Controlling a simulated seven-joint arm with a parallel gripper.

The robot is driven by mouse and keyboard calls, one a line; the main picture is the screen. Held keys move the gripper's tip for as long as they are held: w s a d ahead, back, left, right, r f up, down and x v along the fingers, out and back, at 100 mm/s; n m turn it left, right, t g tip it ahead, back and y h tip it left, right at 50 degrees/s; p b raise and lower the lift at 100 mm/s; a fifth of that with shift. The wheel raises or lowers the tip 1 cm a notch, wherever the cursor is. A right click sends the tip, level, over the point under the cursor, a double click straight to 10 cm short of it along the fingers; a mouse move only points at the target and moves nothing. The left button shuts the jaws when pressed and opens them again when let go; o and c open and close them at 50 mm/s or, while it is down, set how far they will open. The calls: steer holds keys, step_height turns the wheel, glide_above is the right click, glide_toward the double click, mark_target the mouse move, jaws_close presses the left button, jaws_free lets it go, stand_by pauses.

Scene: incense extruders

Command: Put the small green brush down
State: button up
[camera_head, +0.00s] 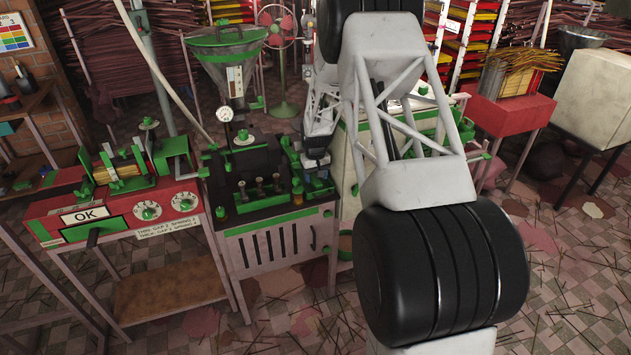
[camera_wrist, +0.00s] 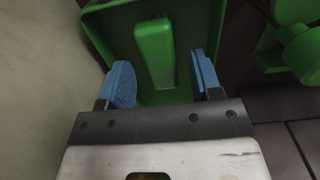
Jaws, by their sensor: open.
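The small green brush, seen as a long green block (camera_wrist: 155,55), lies in a shallow green tray (camera_wrist: 101,30) in the wrist view. My gripper (camera_wrist: 162,80) is open, with its blue fingertips apart on either side of the brush's near end. Neither finger appears to touch the brush. In the head view my gripper reaches down at the right side of the green-topped machine (camera_head: 275,232). I cannot make out the brush there.
A red machine (camera_head: 120,215) with an "OK" display stands left of the green-topped one. A funnel hopper (camera_head: 228,70) rises behind. In the wrist view, green fittings (camera_wrist: 300,50) are close on the right and a pale surface (camera_wrist: 40,80) on the left.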

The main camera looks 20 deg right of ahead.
mark_target(315, 180)
step_height(315, 180, up, 10)
steer(key=shift+f, duration=0.25)
stand_by(0.7)
steer(key=s+a+r+t, duration=0.1)
steer(key=s+a+r, duration=0.4)
steer(key=s+r, duration=0.65)
steer(key=s+a+r, duration=0.5)
steer(key=s+r, duration=0.6)
steer(key=s, duration=0.1)
steer(key=s+a+r, duration=0.1)
steer(key=s+a, duration=0.2)
steer(key=s, duration=1.2)
steer(key=s+a+r+t, duration=0.1)
steer(key=s+a+r, duration=0.1)
steer(key=s, duration=1.4)
steer(key=shift+s+a+t, duration=0.25)
steer(key=shift+a+t, duration=0.05)
steer(key=shift+a, duration=0.6)
